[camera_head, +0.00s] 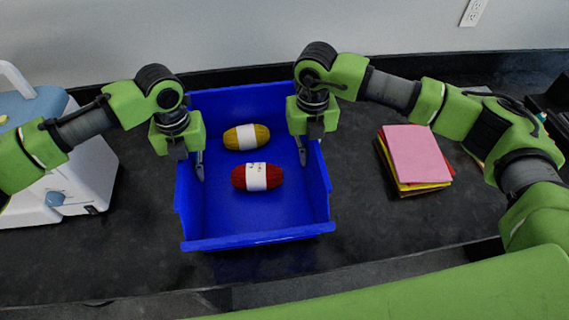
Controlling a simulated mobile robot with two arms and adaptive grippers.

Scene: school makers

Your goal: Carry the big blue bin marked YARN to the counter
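The big blue bin (258,240) is upright on the dark counter (380,230), or just above it; I cannot tell if its base touches. Its YARN marking is not visible. Inside lie a yellow yarn skein (240,138) and a red yarn skein (243,178), each with a white band. My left gripper (196,165) is at the bin's left wall, with one finger visible inside. My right gripper (303,150) is at the right wall, with one finger visible inside. The other fingers are hidden, so I cannot tell whether either gripper is shut on a wall.
A white and blue machine (75,180) stands left of the bin. A stack of pink, yellow and red sheets (415,155) lies to the right, with bare counter between it and the bin. A wall with an outlet (474,12) is behind. Dark items sit at the far right edge.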

